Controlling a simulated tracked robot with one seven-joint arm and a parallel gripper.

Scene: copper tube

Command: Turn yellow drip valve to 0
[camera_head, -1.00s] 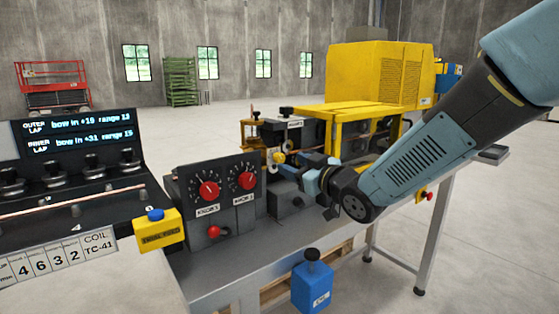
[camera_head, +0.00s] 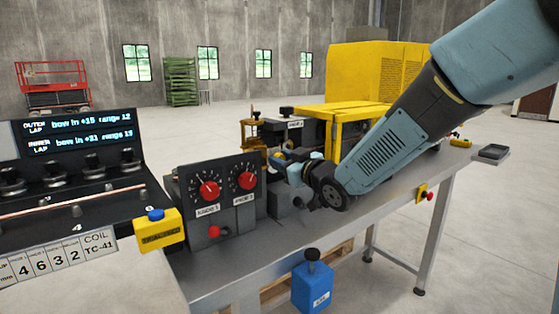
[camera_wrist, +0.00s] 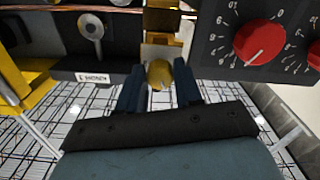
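The yellow drip valve's round knob (camera_wrist: 160,74) is in the upper middle of the wrist view, between the two dark blue fingers of my gripper (camera_wrist: 159,88). The fingers stand apart, one on each side of the knob; I cannot tell whether they touch it. No scale number on the knob is readable. In the head view my gripper (camera_head: 284,163) is at the machine behind the black knob box, and the knob is mostly hidden by it.
A black box with two red dials (camera_head: 209,191) stands close left of my gripper; one red dial (camera_wrist: 259,43) shows upper right in the wrist view. A yellow frame (camera_head: 352,112) is behind my arm. A blue box (camera_head: 312,287) hangs at the bench front.

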